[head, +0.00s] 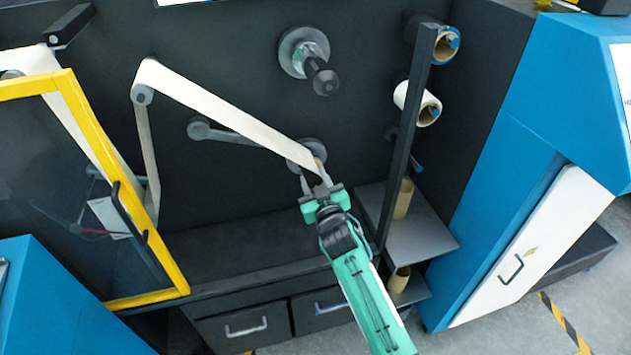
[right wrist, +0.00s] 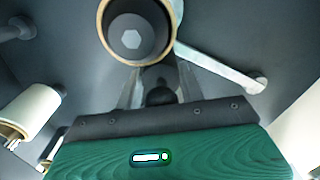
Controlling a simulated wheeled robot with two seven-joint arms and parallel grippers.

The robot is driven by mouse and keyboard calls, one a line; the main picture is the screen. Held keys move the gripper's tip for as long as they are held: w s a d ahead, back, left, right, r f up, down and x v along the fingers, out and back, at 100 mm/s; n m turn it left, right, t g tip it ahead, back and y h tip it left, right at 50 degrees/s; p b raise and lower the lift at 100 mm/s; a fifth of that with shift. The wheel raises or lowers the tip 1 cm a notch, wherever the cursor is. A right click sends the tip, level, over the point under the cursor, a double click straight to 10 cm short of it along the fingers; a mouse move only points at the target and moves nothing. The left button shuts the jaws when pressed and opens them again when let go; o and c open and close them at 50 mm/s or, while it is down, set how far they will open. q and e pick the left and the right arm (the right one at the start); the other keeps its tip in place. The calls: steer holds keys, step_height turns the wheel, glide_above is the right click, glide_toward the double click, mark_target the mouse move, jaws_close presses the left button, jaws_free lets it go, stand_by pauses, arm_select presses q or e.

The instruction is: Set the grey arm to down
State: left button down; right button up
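The grey arm (head: 232,137) is a lever on the dark machine wall. In the head view it points left and slightly up from near the hub, with a rounded end at its left. In the right wrist view the grey arm (right wrist: 222,72) runs to the right and down to a rounded end. My right gripper (head: 314,180) is in front of the hub, its two fingers apart. The right wrist view shows a brown cardboard core (right wrist: 104,15) around a dark hub (right wrist: 133,38) just beyond the fingertips. No object shows clearly between them. My left gripper is not in view.
A pale web (head: 220,112) slopes from a roller (head: 142,94) down to the hub area. A black handle (head: 322,80) sticks out above. Rolls (head: 418,102) and a dark post (head: 408,135) stand right. A yellow-framed door (head: 168,262) is left.

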steer(key=shift+o, duration=0.5)
steer(key=shift+s, duration=0.25)
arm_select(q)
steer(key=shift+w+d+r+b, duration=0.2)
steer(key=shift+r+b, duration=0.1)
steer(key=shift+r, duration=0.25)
arm_select(e)
steer(key=v, duration=1.3)
steer(key=shift+s+d+r, duration=0.1)
